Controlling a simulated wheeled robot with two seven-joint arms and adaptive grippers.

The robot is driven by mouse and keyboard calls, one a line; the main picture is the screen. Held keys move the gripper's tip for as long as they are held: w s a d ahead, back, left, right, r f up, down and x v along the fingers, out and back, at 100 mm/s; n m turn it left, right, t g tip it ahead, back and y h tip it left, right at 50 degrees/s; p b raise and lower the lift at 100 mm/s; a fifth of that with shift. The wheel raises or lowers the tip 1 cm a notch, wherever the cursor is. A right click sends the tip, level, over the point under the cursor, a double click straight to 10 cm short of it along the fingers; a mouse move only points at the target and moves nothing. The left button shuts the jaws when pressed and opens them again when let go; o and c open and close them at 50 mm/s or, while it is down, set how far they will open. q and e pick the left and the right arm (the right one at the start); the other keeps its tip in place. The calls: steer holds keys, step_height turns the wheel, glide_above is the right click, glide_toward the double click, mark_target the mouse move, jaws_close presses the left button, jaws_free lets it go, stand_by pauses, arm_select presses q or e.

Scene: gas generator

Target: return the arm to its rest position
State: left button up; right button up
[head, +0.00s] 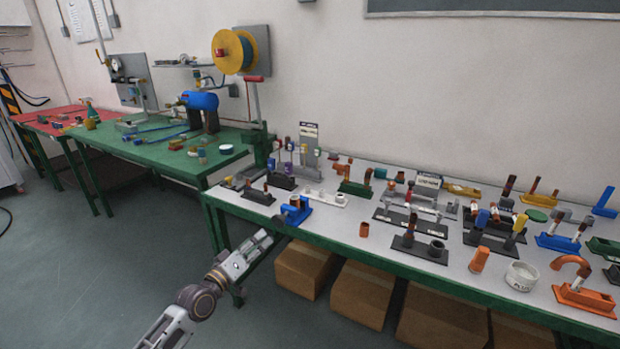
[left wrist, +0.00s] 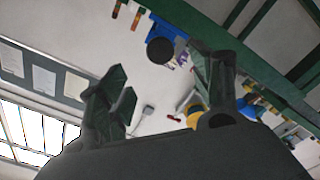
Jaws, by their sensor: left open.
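My left arm comes in from the bottom left in the head view. Its gripper (head: 277,228) is at the front edge of the grey-topped table (head: 345,222), close to a blue fixture (head: 295,213). I cannot tell from the head view whether they touch. In the left wrist view the two fingers of the left gripper (left wrist: 165,105) stand wide apart with nothing between them. The blue fixture (left wrist: 170,32) with a dark round end shows beyond the fingers there. My right gripper is in neither view.
The grey table holds several coloured fixtures, an orange cup (head: 364,230) and a white round dish (head: 521,276). Cardboard boxes (head: 303,268) stand beneath it. A green table (head: 160,150) with a yellow reel (head: 233,51) is behind left. The floor (head: 90,270) at left is clear.

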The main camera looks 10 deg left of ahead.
arm_select(q)
steer(key=s+a+f+m+g+y, duration=0.2)
steer(key=s+a+f+m+g, duration=0.1)
steer(key=f, duration=0.8)
steer(key=s+a+f+m+g+y, duration=0.2)
steer(key=s+f+g, duration=0.2)
steer(key=f, duration=0.6)
steer(key=s+a+f+m+g+y, duration=0.3)
steer(key=f, duration=0.8)
steer(key=s+d+f+g, duration=0.1)
steer(key=s+d+f, duration=0.3)
steer(key=s, duration=0.4)
steer(key=s+d+f+g+p, duration=0.1)
steer(key=s+d+f+g, duration=0.1)
steer(key=s+f, duration=0.5)
steer(key=s+d+f+g+h, duration=0.1)
steer(key=s+d+f, duration=0.4)
steer(key=s, duration=0.4)
steer(key=shift+s+d+f+n+g, duration=0.25)
steer(key=shift+d+n+g, duration=0.05)
steer(key=shift+g, duration=0.1)
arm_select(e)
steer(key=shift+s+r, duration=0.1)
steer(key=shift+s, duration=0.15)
arm_select(q)
steer(key=shift+s+p, duration=0.15)
steer(key=shift+p, duration=0.25)
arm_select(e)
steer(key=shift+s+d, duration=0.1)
